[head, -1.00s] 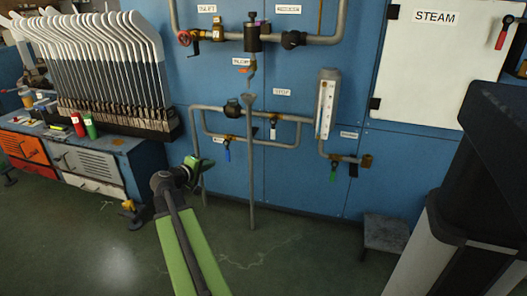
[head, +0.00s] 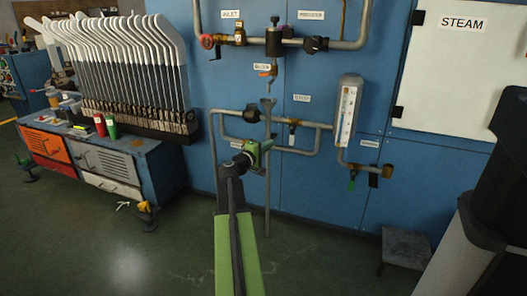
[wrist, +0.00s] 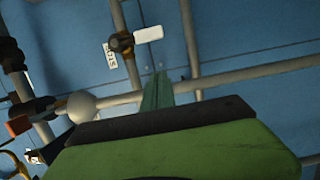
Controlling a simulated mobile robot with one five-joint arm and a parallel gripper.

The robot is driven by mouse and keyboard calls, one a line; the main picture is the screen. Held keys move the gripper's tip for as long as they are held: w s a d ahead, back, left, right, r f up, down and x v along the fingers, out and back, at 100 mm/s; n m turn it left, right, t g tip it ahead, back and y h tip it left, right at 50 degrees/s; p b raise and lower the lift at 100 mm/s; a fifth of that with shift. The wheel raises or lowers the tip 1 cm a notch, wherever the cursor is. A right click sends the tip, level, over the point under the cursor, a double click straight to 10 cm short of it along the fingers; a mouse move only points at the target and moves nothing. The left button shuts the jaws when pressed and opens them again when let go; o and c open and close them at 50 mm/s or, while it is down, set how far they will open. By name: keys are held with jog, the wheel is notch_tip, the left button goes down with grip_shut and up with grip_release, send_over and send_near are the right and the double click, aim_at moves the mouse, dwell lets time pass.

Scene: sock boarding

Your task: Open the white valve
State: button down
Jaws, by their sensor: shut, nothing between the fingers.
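The white valve (head: 292,139) is on the lower pipe loop of the blue wall panel, under a small label. Its short white lever hangs down in the head view. In the wrist view a white lever (wrist: 148,34) sticks out sideways from a dark and brassy valve body near the top. My gripper (head: 268,144) is in front of the lower pipes, to the left of the white valve and apart from it. In the wrist view my closed green fingers (wrist: 157,92) point toward the pipes, below the white lever, with nothing held.
A green-handled valve (head: 351,184) hangs below the gauge (head: 347,110) on the right. A red handwheel (head: 207,42) is on the upper pipe. A vertical pipe (head: 267,195) stands close to my gripper. A low step (head: 405,247) sits at right. Floor at lower left is mostly clear.

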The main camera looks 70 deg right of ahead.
aim_at(292, 135)
jog(key=s+d, duration=0.4)
jog(key=shift+s, duration=0.35)
